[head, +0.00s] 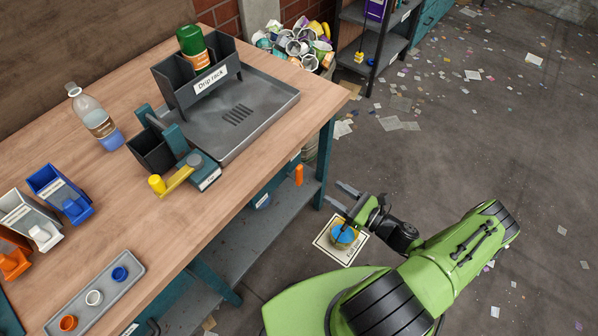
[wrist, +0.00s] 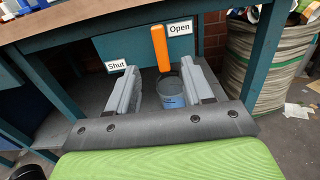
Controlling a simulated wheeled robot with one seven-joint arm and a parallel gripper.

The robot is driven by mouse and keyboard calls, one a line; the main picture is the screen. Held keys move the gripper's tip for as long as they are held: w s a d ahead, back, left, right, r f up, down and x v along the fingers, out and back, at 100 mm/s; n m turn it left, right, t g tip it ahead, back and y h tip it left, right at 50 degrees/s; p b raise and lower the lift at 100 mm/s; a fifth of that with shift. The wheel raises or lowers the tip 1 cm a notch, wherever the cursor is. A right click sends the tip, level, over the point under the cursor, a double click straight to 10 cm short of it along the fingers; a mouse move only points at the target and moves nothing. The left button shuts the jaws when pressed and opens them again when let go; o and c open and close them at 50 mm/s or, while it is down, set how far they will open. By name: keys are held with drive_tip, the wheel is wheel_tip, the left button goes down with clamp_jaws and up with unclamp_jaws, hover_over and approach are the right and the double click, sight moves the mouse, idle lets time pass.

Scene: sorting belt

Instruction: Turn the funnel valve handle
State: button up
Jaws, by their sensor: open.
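An orange handle (head: 299,174) stands upright under the front edge of the workbench. In the wrist view the orange handle (wrist: 160,47) is in front of a teal panel, between a "Shut" label (wrist: 116,65) on the left and an "Open" label (wrist: 180,28) on the right, closer to "Open". The funnel itself cannot be made out for certain.
A yellow-ended lever (head: 178,181) sits by a dark box (head: 152,150) on the bench (head: 225,190). A blue-and-grey cup (wrist: 170,93) stands below the orange handle. A bench leg (wrist: 262,60) and a ribbed bin (wrist: 262,75) are at right.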

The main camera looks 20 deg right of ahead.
sight(301, 173)
drive_tip(key=b+x, duration=0.1)
drive_tip(key=x, duration=1.3)
drive_tip(key=shift+f, duration=0.1)
drive_tip(key=shift+s, duration=0.1)
clamp_jaws()
